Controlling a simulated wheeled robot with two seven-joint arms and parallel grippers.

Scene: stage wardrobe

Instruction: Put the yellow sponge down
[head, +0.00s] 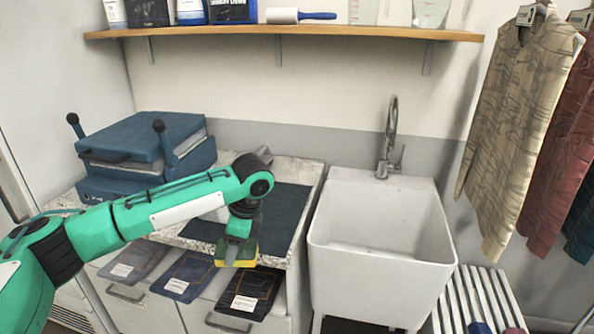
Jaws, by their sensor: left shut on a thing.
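The yellow sponge (249,263), with a green part on it, shows at the front edge of the speckled counter (306,200). My left gripper (238,251) points down and is shut on the sponge. A dark mat (290,205) lies on the counter behind and beside the gripper. I cannot tell whether the sponge touches anything below it. My right gripper is not in view.
A white sink (375,262) with a tall tap (390,140) stands right of the counter. A blue press-like machine (145,150) sits at the back left. Labelled dark cloths (188,275) hang at the counter front. Shirts (520,120) hang at right.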

